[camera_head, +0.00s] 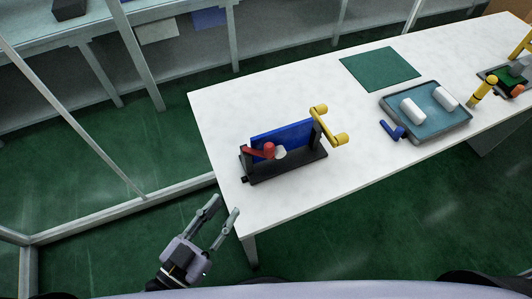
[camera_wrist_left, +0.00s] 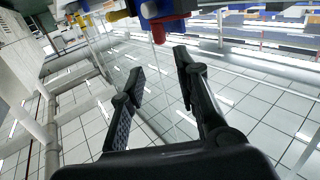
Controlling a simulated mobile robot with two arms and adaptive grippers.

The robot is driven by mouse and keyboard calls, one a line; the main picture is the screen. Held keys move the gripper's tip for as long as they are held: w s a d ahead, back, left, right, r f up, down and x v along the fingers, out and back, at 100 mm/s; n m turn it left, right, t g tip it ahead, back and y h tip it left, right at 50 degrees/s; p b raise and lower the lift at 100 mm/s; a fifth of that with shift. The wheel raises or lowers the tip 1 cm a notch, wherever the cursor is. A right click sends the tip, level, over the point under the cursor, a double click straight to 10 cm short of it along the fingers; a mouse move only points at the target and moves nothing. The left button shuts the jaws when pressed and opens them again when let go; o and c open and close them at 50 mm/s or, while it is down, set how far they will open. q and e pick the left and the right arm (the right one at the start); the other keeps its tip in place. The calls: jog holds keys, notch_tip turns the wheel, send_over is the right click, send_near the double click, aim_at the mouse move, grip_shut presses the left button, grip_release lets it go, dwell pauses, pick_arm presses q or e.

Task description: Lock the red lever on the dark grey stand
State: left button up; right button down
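The dark grey stand (camera_head: 287,168) sits near the left end of the white table and holds an upright blue board (camera_head: 282,137). The red lever (camera_head: 259,153) is at the stand's left end, with a round red knob beside a white piece (camera_head: 280,153). Whether the lever is locked cannot be told. A yellow lever (camera_head: 330,128) is at the right end. My left gripper (camera_head: 227,205) is open and empty, off the table's near left corner, apart from the stand. In the left wrist view, a red part (camera_wrist_left: 158,32) is just beyond the open fingers (camera_wrist_left: 159,64). My right gripper is not in view.
On the white table (camera_head: 320,190), a tray (camera_head: 432,130) holds two white cylinders, with a blue-handled tool (camera_head: 392,130) beside it. A green mat (camera_head: 380,69) lies behind. A yellow bottle-like object (camera_head: 482,91) stands at right. The tabletop in front of the stand is clear.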

aim_at(267, 153)
pick_arm(q)
jog(key=p+x, duration=0.1)
jog(key=x, duration=0.4)
jog(key=p+x, duration=0.2)
jog(key=x, duration=0.4)
jog(key=p+x, duration=0.1)
jog(key=x, duration=0.5)
jog(key=shift+w+d+r, duration=0.15)
jog(key=shift+d+r, duration=0.05)
jog(key=shift+r, duration=0.1)
grip_shut()
